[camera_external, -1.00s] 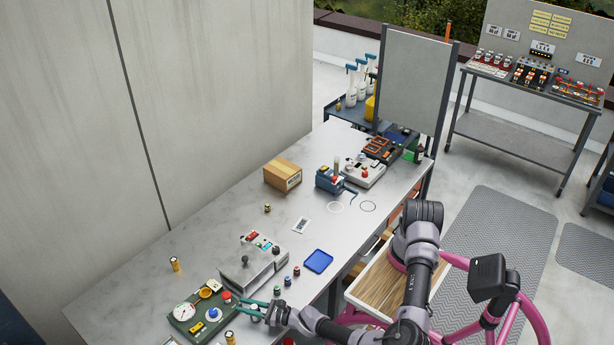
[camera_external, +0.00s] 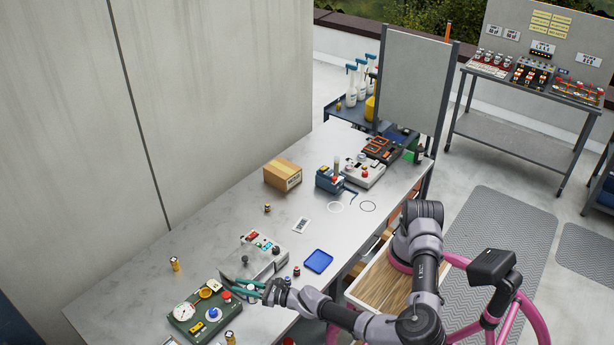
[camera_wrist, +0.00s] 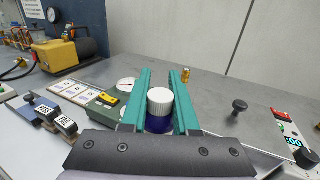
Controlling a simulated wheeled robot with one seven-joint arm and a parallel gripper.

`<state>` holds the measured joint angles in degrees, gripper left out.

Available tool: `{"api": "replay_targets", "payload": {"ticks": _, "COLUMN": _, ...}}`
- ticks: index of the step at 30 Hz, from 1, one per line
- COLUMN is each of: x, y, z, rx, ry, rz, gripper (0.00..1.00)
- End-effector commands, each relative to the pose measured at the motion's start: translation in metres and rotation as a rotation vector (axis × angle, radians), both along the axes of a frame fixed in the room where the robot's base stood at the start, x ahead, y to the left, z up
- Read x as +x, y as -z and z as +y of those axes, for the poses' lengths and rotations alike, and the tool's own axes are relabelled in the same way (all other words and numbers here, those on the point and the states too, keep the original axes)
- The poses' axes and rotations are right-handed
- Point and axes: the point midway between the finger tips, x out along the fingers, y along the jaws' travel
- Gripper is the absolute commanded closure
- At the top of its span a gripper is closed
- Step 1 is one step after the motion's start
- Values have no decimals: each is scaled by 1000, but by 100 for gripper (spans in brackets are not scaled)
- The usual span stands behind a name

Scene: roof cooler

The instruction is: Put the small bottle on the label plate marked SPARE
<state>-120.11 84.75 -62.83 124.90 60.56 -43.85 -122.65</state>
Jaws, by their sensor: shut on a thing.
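My gripper (camera_external: 250,287) has green fingers and is over the near part of the workbench, between the green gauge box and the grey control box. In the wrist view my gripper (camera_wrist: 162,76) is shut on a small bottle (camera_wrist: 160,101) with a ribbed white cap and a dark blue body. The bottle stands upright between the fingers; its lower part is hidden by the gripper. A row of pale label plates (camera_wrist: 72,92) lies left of the gripper in the wrist view. Their print is too small to read, so I cannot tell which says SPARE.
The green gauge box (camera_external: 205,313) is left of my gripper. The grey control box (camera_external: 253,262) is just behind it. A small dark bottle (camera_external: 296,271) and a blue tray (camera_external: 318,261) are to the right. A cardboard box (camera_external: 282,174) stands farther back. The bench's back left is mostly clear.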

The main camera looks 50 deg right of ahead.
Motion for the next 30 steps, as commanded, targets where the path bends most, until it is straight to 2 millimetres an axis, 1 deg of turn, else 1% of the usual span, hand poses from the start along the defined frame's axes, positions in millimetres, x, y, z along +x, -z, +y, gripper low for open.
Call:
{"api": "replay_targets", "payload": {"ticks": 1, "x": 0, "y": -10, "z": 0, "rx": 3, "ry": 1, "rz": -1, "gripper": 100}}
{"api": "replay_targets", "payload": {"ticks": 7, "x": -1, "y": -47, "z": 0, "rx": 3, "ry": 0, "rz": -1, "gripper": 100}}
{"api": "replay_targets", "payload": {"ticks": 14, "x": 33, "y": -45, "z": -37, "rx": 2, "ry": 97, "rz": -2, "gripper": 100}}
{"api": "replay_targets", "payload": {"ticks": 17, "x": 51, "y": -45, "z": -59, "rx": 0, "ry": 153, "rz": -3, "gripper": 100}}
{"api": "replay_targets", "payload": {"ticks": 20, "x": 73, "y": -45, "z": -90, "rx": 2, "ry": 228, "rz": -4, "gripper": 100}}
{"api": "replay_targets", "payload": {"ticks": 23, "x": 97, "y": -45, "z": -131, "rx": 0, "ry": 323, "rz": -5, "gripper": 100}}
{"api": "replay_targets", "payload": {"ticks": 24, "x": 107, "y": -45, "z": -149, "rx": 1, "ry": 365, "rz": -5, "gripper": 100}}
{"api": "replay_targets", "payload": {"ticks": 26, "x": 121, "y": -45, "z": -179, "rx": 0, "ry": 432, "rz": -6, "gripper": 100}}
{"api": "replay_targets", "payload": {"ticks": 27, "x": 129, "y": -45, "z": -200, "rx": 1, "ry": 478, "rz": -5, "gripper": 100}}
{"api": "replay_targets", "payload": {"ticks": 29, "x": 140, "y": -45, "z": -232, "rx": 0, "ry": 546, "rz": -6, "gripper": 100}}
{"api": "replay_targets", "payload": {"ticks": 30, "x": 146, "y": -45, "z": -253, "rx": -1, "ry": 591, "rz": -6, "gripper": 100}}
